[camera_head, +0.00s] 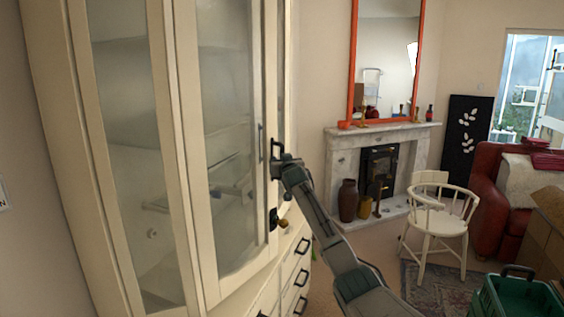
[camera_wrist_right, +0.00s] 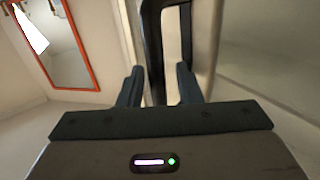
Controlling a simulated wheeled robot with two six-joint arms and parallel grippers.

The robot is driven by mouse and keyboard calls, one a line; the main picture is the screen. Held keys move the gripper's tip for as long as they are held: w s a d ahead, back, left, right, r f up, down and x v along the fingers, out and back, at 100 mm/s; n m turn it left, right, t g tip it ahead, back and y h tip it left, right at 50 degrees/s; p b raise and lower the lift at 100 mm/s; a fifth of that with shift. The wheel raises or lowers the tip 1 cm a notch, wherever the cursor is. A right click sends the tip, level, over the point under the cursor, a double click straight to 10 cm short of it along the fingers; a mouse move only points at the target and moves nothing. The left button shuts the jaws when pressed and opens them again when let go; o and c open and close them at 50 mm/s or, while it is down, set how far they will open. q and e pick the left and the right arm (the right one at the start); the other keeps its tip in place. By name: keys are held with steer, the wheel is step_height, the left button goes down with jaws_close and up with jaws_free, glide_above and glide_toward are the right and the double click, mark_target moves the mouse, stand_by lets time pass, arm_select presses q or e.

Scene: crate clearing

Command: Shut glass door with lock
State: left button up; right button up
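A tall cream cabinet with a glass door (camera_head: 212,237) fills the left of the head view. A dark slim handle (camera_head: 262,142) shows near the door's right edge, and a dark lock with a brass-coloured knob (camera_head: 283,224) sits lower down. How far the door stands open is unclear. My right gripper (camera_head: 275,161) is at the door's right edge, above the lock. In the right wrist view, its two fingers (camera_wrist_right: 159,87) are apart, with a black handle bar (camera_wrist_right: 153,45) between them. Firm contact is not visible. My left gripper is out of view.
Drawers with black handles (camera_head: 302,246) lie below the door. A fireplace (camera_head: 382,134), vases (camera_head: 348,200), a white chair (camera_head: 437,222), a red armchair (camera_head: 489,217) and a green crate (camera_head: 517,297) stand to the right. Some floor is clear beside the cabinet.

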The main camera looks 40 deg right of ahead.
stand_by(0.3)
steer(key=b+v, duration=0.4)
steer(key=v, duration=0.6)
steer(key=shift+s+a+b, duration=0.3)
steer(key=shift+b, duration=0.05)
